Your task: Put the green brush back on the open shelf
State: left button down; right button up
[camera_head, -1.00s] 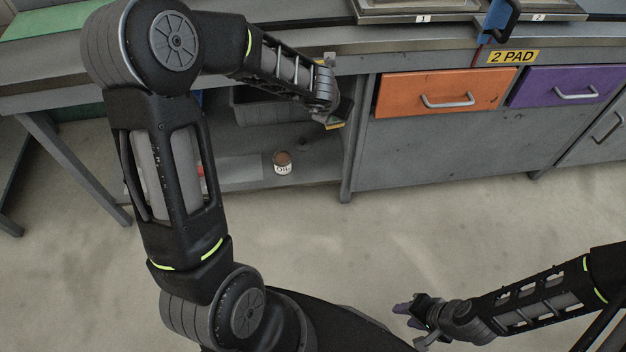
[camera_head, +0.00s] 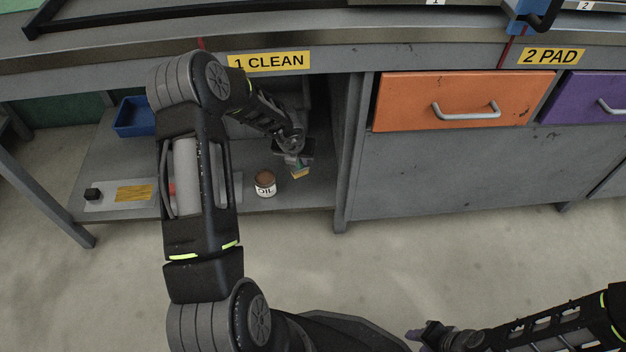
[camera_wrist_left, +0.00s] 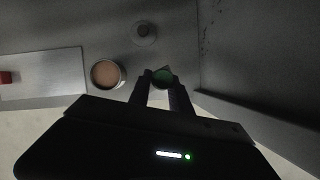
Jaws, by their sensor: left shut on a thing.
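My left gripper (camera_head: 296,160) is inside the open shelf (camera_head: 300,196) under the bench and is shut on the green brush (camera_head: 300,168). Only a small green part and a yellowish end of the brush show below the fingers. In the left wrist view, the brush is a dark green round shape (camera_wrist_left: 162,76) between the fingertips. I cannot tell whether it touches the shelf board. My right gripper (camera_head: 428,336) is low at the bottom edge, away from the bench, with a purple piece at its tip; its jaws are unclear.
An OIL tin (camera_head: 265,183) stands on the shelf just left of the brush. A grey plate (camera_head: 105,203) and a blue bin (camera_head: 133,117) are further left. The shelf's right wall (camera_head: 348,150) is close. A round object (camera_wrist_left: 144,33) lies behind the brush.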

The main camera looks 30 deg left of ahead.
aim_at(300, 175)
pick_arm(q)
jog(key=shift+w, duration=0.4)
jog(key=shift+s, duration=0.1)
pick_arm(e)
jog(key=shift+w, duration=0.25)
